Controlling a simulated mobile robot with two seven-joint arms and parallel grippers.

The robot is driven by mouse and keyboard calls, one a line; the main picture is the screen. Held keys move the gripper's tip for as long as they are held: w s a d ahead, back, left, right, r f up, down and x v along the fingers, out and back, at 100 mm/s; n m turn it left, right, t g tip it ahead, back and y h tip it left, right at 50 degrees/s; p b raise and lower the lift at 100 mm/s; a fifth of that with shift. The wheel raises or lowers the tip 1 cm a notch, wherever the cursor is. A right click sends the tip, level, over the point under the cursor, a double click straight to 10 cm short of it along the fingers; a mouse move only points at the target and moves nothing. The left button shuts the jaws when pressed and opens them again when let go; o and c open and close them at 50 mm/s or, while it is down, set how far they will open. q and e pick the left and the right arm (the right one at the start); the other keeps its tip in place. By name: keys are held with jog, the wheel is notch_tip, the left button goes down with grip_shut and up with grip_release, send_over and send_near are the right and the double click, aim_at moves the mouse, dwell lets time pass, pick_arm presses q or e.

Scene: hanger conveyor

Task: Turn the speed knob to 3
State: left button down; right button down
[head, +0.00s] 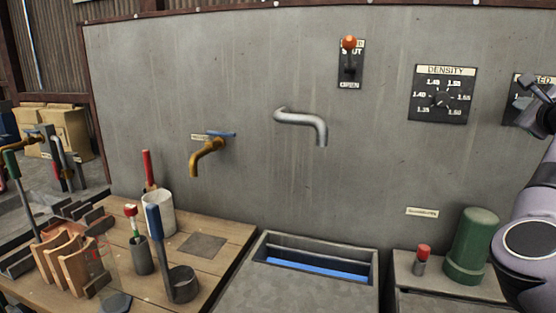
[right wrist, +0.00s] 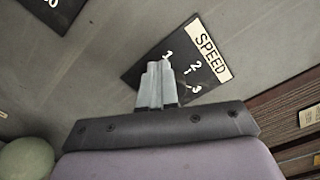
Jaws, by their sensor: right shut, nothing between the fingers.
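The black SPEED panel (head: 513,99) is on the grey wall at the right edge of the head view, largely covered by my right gripper (head: 531,110). In the right wrist view the panel (right wrist: 183,60) is tilted, with a cream SPEED label and the numerals 1, 2 and 3 showing. My right gripper (right wrist: 157,85) is shut, its fingers together in front of the panel near the 1. They hide the knob, so I cannot tell its setting or whether the fingers touch it. My left gripper is out of view.
The DENSITY dial panel (head: 443,95) is left of the SPEED panel. A red-knobbed lever (head: 349,48) and a grey spout (head: 304,119) are farther left. A green cylinder (head: 471,246) stands on the ledge below. The wall between is clear.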

jog(key=shift+s+d+h, duration=0.3)
jog(key=shift+d, duration=0.25)
jog(key=shift+s+d+r+p, duration=0.2)
jog(key=shift+d+r+p, duration=0.35)
jog(key=shift+r+p, duration=0.3)
jog(key=shift+d+f, duration=0.1)
jog(key=shift+w+r, duration=0.1)
jog(key=shift+r, duration=0.15)
jog(key=b+v, duration=0.3)
jog(key=v, duration=0.3)
jog(key=shift+a+r, duration=0.3)
jog(key=shift+r, duration=0.05)
